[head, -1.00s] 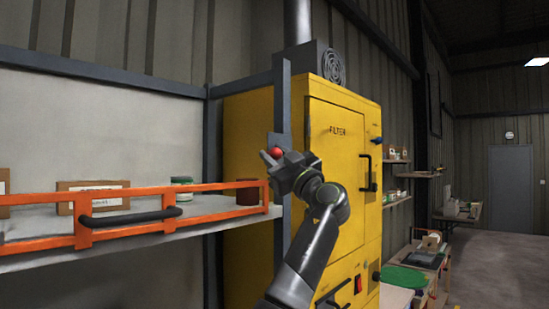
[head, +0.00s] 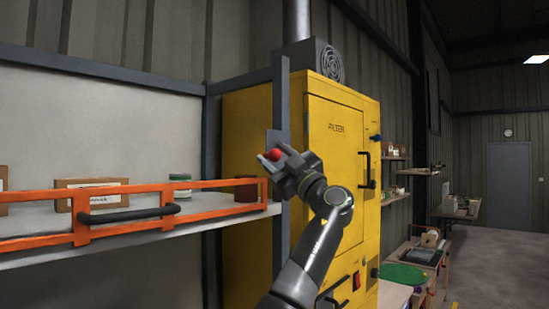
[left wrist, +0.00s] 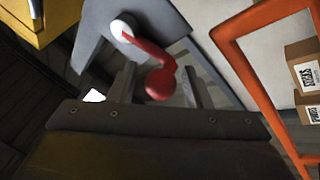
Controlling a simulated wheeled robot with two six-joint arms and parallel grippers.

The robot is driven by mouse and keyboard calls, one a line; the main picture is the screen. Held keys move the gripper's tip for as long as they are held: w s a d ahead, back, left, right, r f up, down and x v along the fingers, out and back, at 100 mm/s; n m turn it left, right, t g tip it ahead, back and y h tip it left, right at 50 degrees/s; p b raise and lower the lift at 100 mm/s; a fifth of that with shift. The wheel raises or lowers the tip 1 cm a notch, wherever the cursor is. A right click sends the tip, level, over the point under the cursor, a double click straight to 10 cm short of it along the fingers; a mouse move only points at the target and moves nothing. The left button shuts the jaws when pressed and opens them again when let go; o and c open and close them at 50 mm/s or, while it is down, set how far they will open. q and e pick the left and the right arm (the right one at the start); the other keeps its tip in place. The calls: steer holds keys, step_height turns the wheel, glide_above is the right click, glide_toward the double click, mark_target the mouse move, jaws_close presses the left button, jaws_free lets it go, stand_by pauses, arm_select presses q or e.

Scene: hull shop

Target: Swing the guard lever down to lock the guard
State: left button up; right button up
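The guard lever (left wrist: 150,52) is a bent red bar with a round red knob at its end. It turns on a pale pivot on a grey plate (left wrist: 165,18). In the head view its knob (head: 274,155) shows by the grey post. The orange guard (head: 83,216) runs along the shelf's front edge with a dark handle. My left gripper (head: 273,156) is at the knob. In the left wrist view its two open fingers (left wrist: 158,88) stand either side of the knob, with gaps visible; depth is hard to judge. My right gripper is not in view.
A yellow filter cabinet (head: 335,135) stands right behind my arm. Open floor lies at far right.

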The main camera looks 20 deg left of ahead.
arm_select(q)
steer(key=shift+s+d+f+b, duration=0.2)
steer(key=shift+d+f+b, duration=0.1)
steer(key=shift+f+b, duration=0.1)
steer(key=b+v, duration=0.7)
steer(key=v, duration=0.9)
steer(key=shift+d+b, duration=0.3)
steer(key=shift+d, duration=0.05)
